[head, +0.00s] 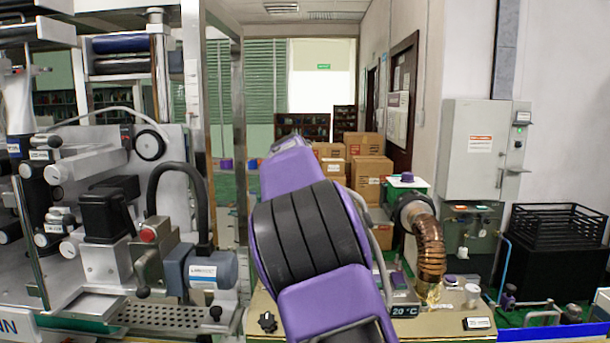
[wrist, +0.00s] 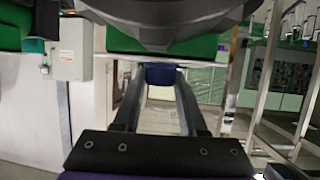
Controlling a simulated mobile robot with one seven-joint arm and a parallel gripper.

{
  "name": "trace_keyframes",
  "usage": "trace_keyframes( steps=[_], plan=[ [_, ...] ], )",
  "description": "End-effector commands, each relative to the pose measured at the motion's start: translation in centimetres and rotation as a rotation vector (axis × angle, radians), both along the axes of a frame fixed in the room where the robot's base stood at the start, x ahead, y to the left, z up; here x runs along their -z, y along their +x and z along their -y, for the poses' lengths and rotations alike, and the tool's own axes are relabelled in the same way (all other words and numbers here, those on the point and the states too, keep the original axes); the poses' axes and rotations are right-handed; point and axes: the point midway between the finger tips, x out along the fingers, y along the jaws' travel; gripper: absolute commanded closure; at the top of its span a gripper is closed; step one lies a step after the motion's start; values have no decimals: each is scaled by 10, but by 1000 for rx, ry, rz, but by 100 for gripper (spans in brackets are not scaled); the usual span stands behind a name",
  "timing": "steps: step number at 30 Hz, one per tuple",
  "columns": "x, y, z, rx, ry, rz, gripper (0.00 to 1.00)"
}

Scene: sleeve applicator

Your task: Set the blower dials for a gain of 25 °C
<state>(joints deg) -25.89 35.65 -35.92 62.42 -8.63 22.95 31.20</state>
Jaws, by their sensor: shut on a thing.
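My gripper (wrist: 162,80) shows in the wrist view with its two long grey fingers closed on a small blue-purple piece (wrist: 163,71), beside a green surface. In the head view my purple arm hides the fingers and what they hold. The blower, a green and white box (head: 415,190), stands right of my arm with a purple knob (head: 406,177) on top. A ribbed copper-coloured hose (head: 430,250) curves down from its black ring. A small display (head: 404,310) reads 20 °C. A black pointer dial (head: 267,321) sits on the tan top at lower left of my arm.
A machine with rollers and a grey-blue motor (head: 210,272) fills the left. A grey cabinet (head: 475,150) hangs on the right wall. A black wire basket (head: 557,226) stands at far right. Cardboard boxes (head: 370,175) are stacked behind. Small knobs stand on the tan top (head: 440,323).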

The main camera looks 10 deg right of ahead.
Motion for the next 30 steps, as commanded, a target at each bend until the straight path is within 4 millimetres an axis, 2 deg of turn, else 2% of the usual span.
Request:
trace_keyframes(
  steps=[15,30],
  plan=[
    [-1,1,-1,289,-2,-1,100],
    [1,0,0,369,2,-2,100]
  ],
)
